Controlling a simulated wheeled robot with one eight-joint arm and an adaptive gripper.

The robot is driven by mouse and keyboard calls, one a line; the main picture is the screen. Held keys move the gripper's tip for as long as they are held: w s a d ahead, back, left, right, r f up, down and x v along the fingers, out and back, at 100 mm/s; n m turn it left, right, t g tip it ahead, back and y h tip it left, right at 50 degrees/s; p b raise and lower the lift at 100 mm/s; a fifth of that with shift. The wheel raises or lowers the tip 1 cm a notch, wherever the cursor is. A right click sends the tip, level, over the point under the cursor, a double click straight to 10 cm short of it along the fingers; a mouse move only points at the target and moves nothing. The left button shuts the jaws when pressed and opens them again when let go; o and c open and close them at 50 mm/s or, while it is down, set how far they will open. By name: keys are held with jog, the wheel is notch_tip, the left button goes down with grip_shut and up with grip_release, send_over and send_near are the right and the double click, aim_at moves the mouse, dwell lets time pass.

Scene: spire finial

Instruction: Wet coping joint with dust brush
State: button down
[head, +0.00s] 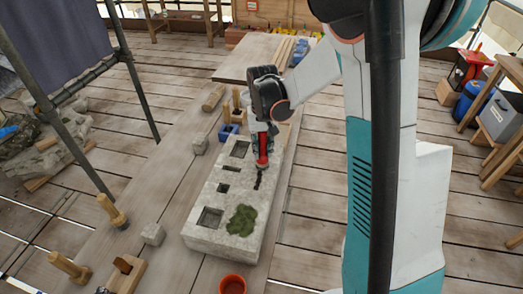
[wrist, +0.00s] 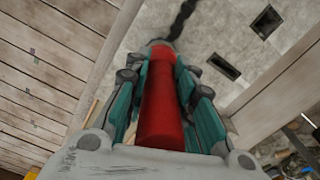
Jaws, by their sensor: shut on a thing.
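My gripper (head: 262,134) is shut on a red handle, which I take to be the dust brush (head: 263,157). The handle also fills the middle of the wrist view (wrist: 163,100), between the teal finger pads. The brush points down at the pale stone coping block (head: 215,241), and its bristles are not clearly visible. A dark, jagged coping joint (head: 259,179) runs along the block's top, just below the brush. The joint also shows beyond the handle in the wrist view (wrist: 182,18). I cannot tell whether the brush touches the stone.
Green moss (head: 242,220) lies on the block near square recesses. An orange-red pot (head: 232,284) stands at the front. A blue container (head: 228,131), small stone cubes (head: 153,234) and wooden-handled tools (head: 112,211) are on the plank table. Scaffold poles stand at left.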

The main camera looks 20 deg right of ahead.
jog(key=shift+w+d, duration=0.15)
jog(key=shift+w, duration=0.05)
jog(key=shift+w+d+f, duration=0.1)
jog(key=shift+w+d, duration=0.75)
jog(key=shift+w, duration=0.3)
jog(key=shift+w+d+b, duration=0.45)
jog(key=shift+w+d, duration=0.4)
jog(key=shift+w, duration=0.3)
notch_tip(320, 180, up, 7)
jog(key=p, duration=0.4)
jog(key=shift+f, duration=0.1)
